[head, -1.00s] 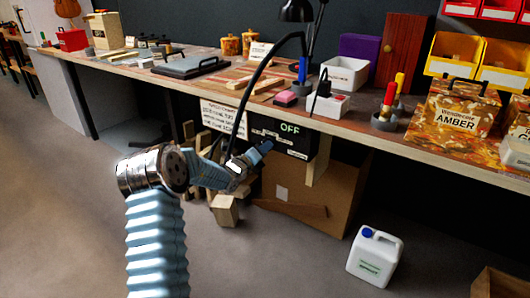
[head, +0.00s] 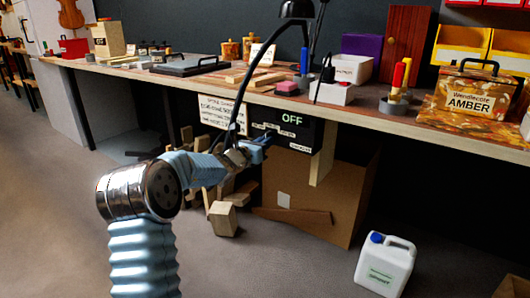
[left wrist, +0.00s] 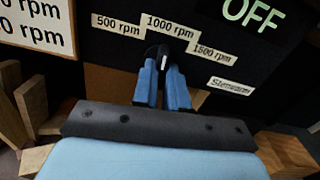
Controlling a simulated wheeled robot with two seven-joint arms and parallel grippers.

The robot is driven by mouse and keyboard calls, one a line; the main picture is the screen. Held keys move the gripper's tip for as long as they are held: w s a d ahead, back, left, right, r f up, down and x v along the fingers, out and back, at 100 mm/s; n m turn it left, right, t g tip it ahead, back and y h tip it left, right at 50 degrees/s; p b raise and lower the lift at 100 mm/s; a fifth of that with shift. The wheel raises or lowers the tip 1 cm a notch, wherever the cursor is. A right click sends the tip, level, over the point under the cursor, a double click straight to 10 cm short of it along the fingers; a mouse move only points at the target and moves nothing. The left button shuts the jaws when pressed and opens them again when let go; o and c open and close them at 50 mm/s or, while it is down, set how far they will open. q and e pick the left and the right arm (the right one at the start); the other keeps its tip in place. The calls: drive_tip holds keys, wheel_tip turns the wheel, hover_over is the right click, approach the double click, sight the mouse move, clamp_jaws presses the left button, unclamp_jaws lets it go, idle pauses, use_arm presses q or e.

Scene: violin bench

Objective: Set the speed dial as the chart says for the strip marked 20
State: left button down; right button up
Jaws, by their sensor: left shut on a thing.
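The black speed panel (head: 318,136) hangs under the bench edge and reads OFF in green. In the left wrist view its labels (left wrist: 170,27) read 500, 1000 and 1500 rpm, with another label lower right. The dial knob (left wrist: 151,50) is dark and sits below the 1000 rpm label; which label it points at is unclear. My left gripper (head: 268,137) is shut on the knob; its blue fingers (left wrist: 162,72) flank it. The white chart card (head: 222,112) hangs left of the panel, and part of it shows in the wrist view (left wrist: 38,22). My right gripper is out of view.
A curved black lamp arm (head: 241,92) passes in front of the bench beside my gripper. Wood blocks (head: 222,217) and a cardboard sheet (head: 345,195) stand below the panel. A white jug (head: 386,266) is on the floor at right. The floor at left is clear.

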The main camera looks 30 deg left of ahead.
use_arm(q)
drive_tip(key=shift+f+m+b, duration=0.15)
drive_tip(key=shift+m+b, duration=0.35)
drive_tip(key=shift+b, duration=0.05)
drive_tip(key=c, duration=1.2)
unclamp_jaws()
drive_tip(key=shift+o, duration=0.2)
drive_tip(key=shift+s, duration=0.1)
drive_tip(key=s+a, duration=0.1)
drive_tip(key=s, duration=1.2)
drive_tip(key=shift+s, duration=0.3)
drive_tip(key=shift+a, duration=0.1)
